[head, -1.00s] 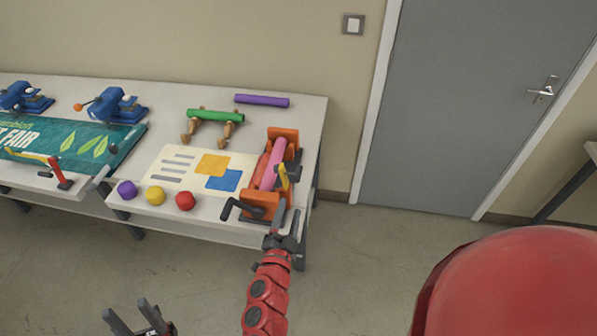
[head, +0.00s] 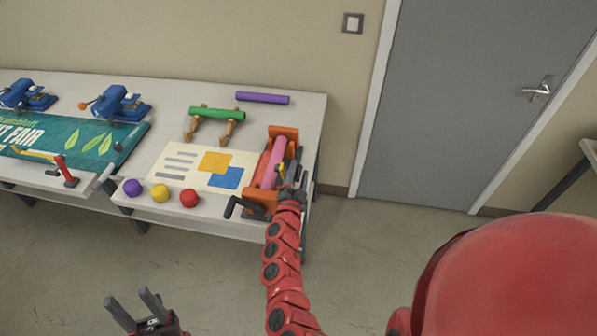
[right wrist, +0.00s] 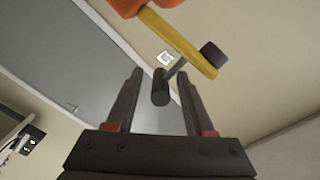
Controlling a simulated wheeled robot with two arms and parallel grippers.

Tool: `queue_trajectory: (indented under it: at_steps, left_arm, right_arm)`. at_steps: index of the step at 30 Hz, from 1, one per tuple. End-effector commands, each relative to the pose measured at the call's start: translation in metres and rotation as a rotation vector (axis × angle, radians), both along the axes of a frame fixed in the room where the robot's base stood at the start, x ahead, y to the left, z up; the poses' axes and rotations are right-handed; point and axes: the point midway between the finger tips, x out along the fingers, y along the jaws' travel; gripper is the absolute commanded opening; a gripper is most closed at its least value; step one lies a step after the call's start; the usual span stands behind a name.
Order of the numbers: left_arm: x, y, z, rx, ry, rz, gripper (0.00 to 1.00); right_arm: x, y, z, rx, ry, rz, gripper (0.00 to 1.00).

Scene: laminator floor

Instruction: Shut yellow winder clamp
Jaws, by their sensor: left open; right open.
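The winder (head: 258,197) stands at the right end of the table, with orange end blocks and a pink roll (head: 273,162). Its yellow clamp (head: 281,171) is a short bar raised beside the roll, partly hidden by my right gripper (head: 293,186). In the right wrist view the yellow clamp (right wrist: 178,40) slants across the top, with a dark block at its end and a black peg (right wrist: 160,86). The open right gripper (right wrist: 161,78) has the peg appearing between its fingers; contact cannot be told. My left gripper (head: 133,306) is open and empty, low in front of the table.
A black crank (head: 240,207) sticks out of the winder's near end. Purple, yellow and red balls (head: 189,198) lie along the table's front edge. A green roll (head: 217,114) rests on wooden stands; a purple roll (head: 262,98) lies behind. A grey door (head: 460,100) is at right.

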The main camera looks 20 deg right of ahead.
Motion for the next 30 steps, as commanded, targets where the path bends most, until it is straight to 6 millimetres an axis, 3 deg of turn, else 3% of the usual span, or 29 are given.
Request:
queue_trajectory:
  at_steps: [5,13,30]
  left_arm:
    - [0.0,0.0,-0.0002,0.0,0.0,0.0,0.5]
    - [0.0,0.0,-0.0001,0.0,0.0,0.0,0.5]
    - [0.0,0.0,-0.0002,0.0,0.0,0.0,0.5]
  right_arm:
    - [0.0,0.0002,-0.0001,0.0,0.0,0.0,0.5]
    - [-0.0001,0.0005,0.0001,0.0,0.0,0.0,0.01]
    - [-0.0002,0.0005,-0.0003,0.0,0.001,0.001,0.0]
